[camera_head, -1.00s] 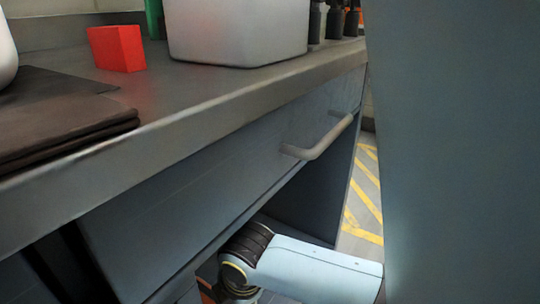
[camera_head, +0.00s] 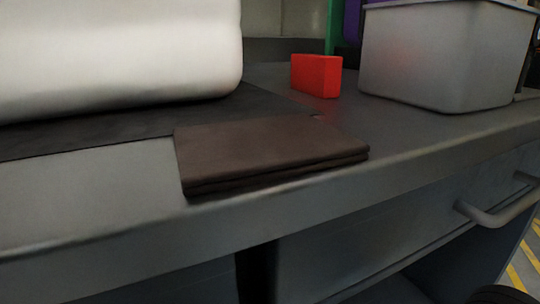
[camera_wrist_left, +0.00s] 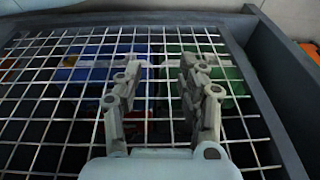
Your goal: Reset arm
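My left gripper (camera_wrist_left: 160,72) shows in the left wrist view. Its two fingers are apart with nothing between them. They are in front of a wire grid (camera_wrist_left: 52,105) with a dark frame. I cannot tell whether the fingers touch the grid. Behind the grid are a blue thing (camera_wrist_left: 100,66) and a green thing (camera_wrist_left: 225,78), partly hidden by the wires and fingers. Neither gripper shows in the head view, and my right gripper is not in view.
In the head view a grey counter (camera_head: 90,205) holds a folded brown cloth (camera_head: 265,155) near its front edge. A large white rounded object (camera_head: 110,55), a red block (camera_head: 316,76) and a grey bin (camera_head: 440,55) stand behind. A drawer handle (camera_head: 500,213) sticks out at right.

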